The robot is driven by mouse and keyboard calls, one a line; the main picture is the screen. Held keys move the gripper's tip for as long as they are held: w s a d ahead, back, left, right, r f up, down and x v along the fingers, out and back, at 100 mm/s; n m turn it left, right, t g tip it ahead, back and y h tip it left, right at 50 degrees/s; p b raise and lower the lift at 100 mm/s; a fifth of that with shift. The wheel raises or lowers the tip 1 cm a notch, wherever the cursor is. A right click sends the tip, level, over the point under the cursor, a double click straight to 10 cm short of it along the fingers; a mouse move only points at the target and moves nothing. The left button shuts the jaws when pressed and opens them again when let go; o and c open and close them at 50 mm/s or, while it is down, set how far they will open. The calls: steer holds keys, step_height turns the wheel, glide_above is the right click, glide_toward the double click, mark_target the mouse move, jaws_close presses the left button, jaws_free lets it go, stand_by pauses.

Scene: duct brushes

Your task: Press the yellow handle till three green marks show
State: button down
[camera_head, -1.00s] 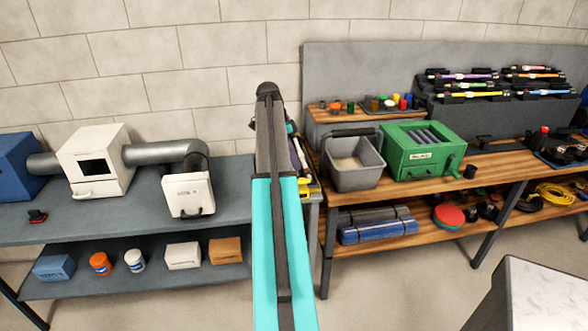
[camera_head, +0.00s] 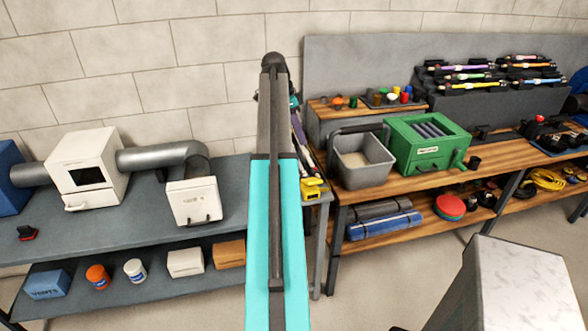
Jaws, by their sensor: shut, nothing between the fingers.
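A small yellow piece (camera_head: 313,188) with a dark opening shows just right of my arm, on a narrow grey stand between the two benches. I cannot tell whether it is the handle. No green marks can be made out. My cyan and grey arm rises through the middle of the view and hides much of that stand. A small teal and dark part of my arm shows beside its upper end. My gripper's fingers cannot be seen; the arm hides them.
The left bench (camera_head: 115,225) carries a cream box (camera_head: 88,168) with a grey duct (camera_head: 158,156). The wooden bench (camera_head: 390,192) on the right carries a grey bin (camera_head: 362,160) and a green box (camera_head: 427,143). A pale block (camera_head: 520,290) stands at front right, with floor between.

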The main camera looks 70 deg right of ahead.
steer(key=shift+w+d, duration=0.1)
stand_by(0.3)
steer(key=shift+f, duration=0.1)
steer(key=p, duration=0.5)
glide_above(313, 181)
steer(key=w, duration=0.2)
steer(key=f, duration=1.1)
steer(key=shift+d, duration=0.3)
steer(key=shift+s+a+f, duration=0.2)
steer(key=shift+s+f, duration=0.05)
steer(key=shift+f, duration=0.5)
steer(key=shift+a+f+b, duration=0.1)
steer(key=shift+a+b, duration=0.05)
steer(key=shift+b, duration=0.15)
steer(key=shift+s+a, duration=0.1)
